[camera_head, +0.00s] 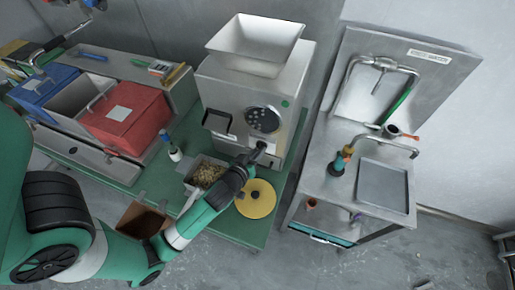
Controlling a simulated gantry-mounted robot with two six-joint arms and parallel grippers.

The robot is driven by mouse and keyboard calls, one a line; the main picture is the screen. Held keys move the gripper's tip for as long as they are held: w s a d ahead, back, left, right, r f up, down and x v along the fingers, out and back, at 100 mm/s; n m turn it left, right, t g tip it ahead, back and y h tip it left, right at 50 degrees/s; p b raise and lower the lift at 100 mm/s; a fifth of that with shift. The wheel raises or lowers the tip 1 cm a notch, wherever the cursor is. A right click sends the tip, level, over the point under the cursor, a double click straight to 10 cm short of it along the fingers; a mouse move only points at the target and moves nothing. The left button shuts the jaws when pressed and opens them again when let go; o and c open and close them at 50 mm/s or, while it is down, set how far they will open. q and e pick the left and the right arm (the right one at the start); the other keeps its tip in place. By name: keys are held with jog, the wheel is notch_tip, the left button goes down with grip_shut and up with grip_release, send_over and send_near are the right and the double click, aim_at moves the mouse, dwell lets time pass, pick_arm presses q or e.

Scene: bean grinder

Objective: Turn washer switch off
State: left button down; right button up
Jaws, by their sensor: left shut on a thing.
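The grey grinder machine (245,95) stands at the back centre, with a square hopper on top and a round dark panel (263,119) on its front. My left gripper (260,149) reaches the lower right of that front, just below the panel. It is shut on a small part there, which the gripper mostly hides. I cannot make out a switch or which way it is set. A steel washer station (345,135) with a labelled back panel stands to the right, apart from the gripper. My right gripper is not in view.
A yellow disc (256,199) and a metal tray of beans (206,174) lie on the green table (228,225) beside my left arm. A white bottle (174,153), a red bin (125,114) and a blue bin (45,86) are at left.

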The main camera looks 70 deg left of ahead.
pick_arm(q)
jog(key=shift+m+g+y, duration=0.5)
jog(key=shift+m+g, duration=0.2)
jog(key=shift+m, duration=0.4)
jog(key=c, duration=0.9)
grip_release()
jog(key=p+v, duration=1.1)
jog(key=p, duration=0.6)
jog(key=shift+s+d+r, duration=0.1)
jog(key=shift+s+d, duration=0.05)
jog(key=shift+d, duration=0.1)
